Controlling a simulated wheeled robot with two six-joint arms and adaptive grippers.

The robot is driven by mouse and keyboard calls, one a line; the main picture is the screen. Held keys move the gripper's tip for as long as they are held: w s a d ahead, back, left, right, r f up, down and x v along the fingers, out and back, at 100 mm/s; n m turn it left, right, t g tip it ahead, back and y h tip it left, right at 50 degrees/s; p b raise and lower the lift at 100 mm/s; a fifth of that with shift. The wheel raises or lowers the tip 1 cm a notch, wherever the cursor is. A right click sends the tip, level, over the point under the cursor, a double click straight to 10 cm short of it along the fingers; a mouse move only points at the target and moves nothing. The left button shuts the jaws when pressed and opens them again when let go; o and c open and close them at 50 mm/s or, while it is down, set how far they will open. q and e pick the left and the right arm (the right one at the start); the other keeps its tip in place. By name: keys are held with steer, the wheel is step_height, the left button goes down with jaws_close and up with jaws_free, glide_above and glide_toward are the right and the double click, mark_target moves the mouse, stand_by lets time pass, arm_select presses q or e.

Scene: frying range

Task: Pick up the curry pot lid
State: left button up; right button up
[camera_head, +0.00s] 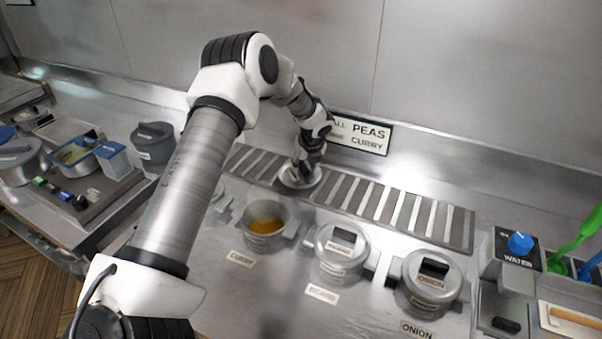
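The curry pot (253,241) stands uncovered on the steel counter behind its CURRY label, with orange-brown curry showing inside. A round metal lid (287,183) lies on the slotted strip behind the pots, and I take it to be the curry pot lid. My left gripper (304,172) points down right over the middle of this lid. Its fingers hide the lid's handle and are too small and dark to show whether they grip it. My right gripper is out of view.
Two lidded pots stand right of the curry pot: a middle one (341,268) and the onion pot (431,297). A WATER unit (517,247) is at the right. A dark lidded pot (153,146) stands at the left. A steel wall (450,80) rises behind the strip.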

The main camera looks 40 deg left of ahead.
arm_select(q)
steer(key=shift+s+r, duration=0.1)
jaws_close()
